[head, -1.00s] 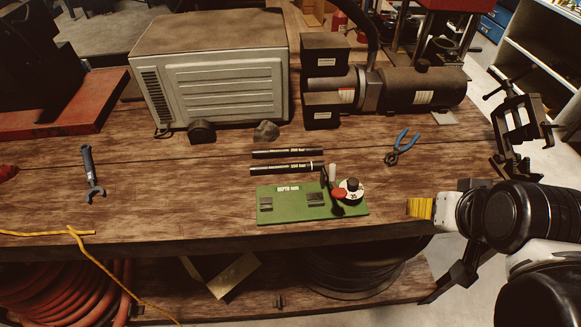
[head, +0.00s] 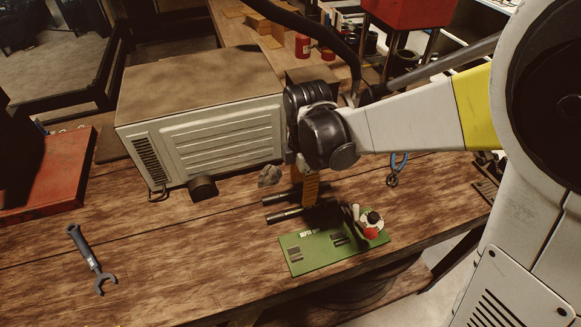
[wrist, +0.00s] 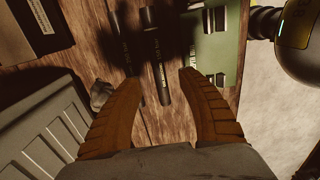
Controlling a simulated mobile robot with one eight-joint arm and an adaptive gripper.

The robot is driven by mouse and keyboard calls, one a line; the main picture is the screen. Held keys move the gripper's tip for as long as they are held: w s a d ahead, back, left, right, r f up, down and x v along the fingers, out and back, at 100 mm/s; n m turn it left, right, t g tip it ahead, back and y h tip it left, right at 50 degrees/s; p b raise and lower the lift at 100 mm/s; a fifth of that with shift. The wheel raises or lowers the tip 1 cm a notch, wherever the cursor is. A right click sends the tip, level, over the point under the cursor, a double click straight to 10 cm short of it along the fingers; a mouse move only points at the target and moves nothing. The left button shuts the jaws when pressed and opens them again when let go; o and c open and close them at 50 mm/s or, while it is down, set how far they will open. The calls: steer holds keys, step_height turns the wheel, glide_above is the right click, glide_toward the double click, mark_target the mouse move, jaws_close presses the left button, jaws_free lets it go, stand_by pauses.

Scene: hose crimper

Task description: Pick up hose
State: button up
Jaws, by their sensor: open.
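Two short black hoses lie side by side on the wooden bench, behind the green depth gauge board (head: 330,250). In the head view the far hose (head: 280,200) and the near hose (head: 285,216) are partly hidden by my gripper (head: 310,200). My gripper is pointing down over them. In the wrist view its two orange fingers (wrist: 160,80) are spread apart and hold nothing. One hose (wrist: 155,50) runs between the fingertips; the other (wrist: 125,45) runs close to the left fingertip. I cannot tell the exact height above the hoses.
A grey ribbed box (head: 210,120) stands behind and left of the hoses, with a small grey lump (head: 270,175) near it. Blue-handled pliers (head: 397,168) lie to the right. A wrench (head: 90,260) lies at left. The bench between wrench and board is clear.

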mark_target(302, 208)
step_height(302, 208, down, 4)
steer(key=shift+d+f+b, duration=0.15)
steer(key=shift+b, duration=0.4)
steer(key=f+b, duration=0.2)
steer(key=f, duration=0.3)
steer(key=shift+w+f, duration=0.2)
jaws_close()
